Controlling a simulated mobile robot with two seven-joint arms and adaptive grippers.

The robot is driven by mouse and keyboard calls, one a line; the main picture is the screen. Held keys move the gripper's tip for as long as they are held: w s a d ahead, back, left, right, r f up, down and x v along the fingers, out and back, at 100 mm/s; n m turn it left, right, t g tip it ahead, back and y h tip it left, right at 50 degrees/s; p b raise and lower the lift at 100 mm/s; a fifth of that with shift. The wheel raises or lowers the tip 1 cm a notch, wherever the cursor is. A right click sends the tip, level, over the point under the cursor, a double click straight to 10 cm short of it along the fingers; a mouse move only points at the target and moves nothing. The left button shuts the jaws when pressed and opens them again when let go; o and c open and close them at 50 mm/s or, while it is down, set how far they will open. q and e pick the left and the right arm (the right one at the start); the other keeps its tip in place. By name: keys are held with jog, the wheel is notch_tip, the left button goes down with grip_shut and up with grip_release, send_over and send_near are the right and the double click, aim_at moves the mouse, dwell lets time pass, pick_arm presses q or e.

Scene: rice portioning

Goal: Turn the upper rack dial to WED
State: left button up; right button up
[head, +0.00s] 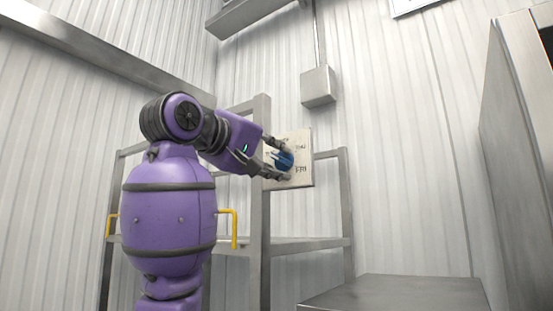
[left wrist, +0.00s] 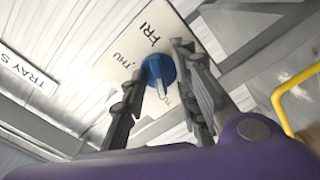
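The dial (head: 286,160) is a blue knob on a pale plate (head: 304,145) with day labels. The knob also shows in the left wrist view (left wrist: 158,69), with a white pointer mark toward the bottom of the picture. FRI (left wrist: 148,34) and THU (left wrist: 121,60) are readable there; a label below the knob is partly hidden. My left gripper (head: 281,163) is at the plate with its fingers on either side of the knob. In the left wrist view the fingers (left wrist: 157,84) stand apart; contact with the knob is unclear. My right gripper is not in view.
A metal rack (head: 262,225) stands behind my arm, its upright close to the plate. A grey box (head: 318,86) hangs on the wall above. A metal surface (head: 395,291) lies at the lower right, beside a tall steel unit (head: 515,160).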

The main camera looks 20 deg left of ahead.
pick_arm(q)
jog(key=shift+w+d, duration=0.15)
jog(key=shift+w, duration=0.2)
jog(key=shift+s+r, duration=0.1)
jog(key=shift+s, duration=0.05)
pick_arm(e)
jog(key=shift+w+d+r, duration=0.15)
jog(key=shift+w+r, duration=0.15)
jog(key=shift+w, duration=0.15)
pick_arm(q)
grip_shut()
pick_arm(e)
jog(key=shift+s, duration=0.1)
pick_arm(q)
jog(key=shift+m, duration=0.4)
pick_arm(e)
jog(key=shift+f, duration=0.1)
pick_arm(q)
jog(key=m, duration=0.4)
jog(key=shift+m, duration=0.4)
jog(key=m, duration=0.6)
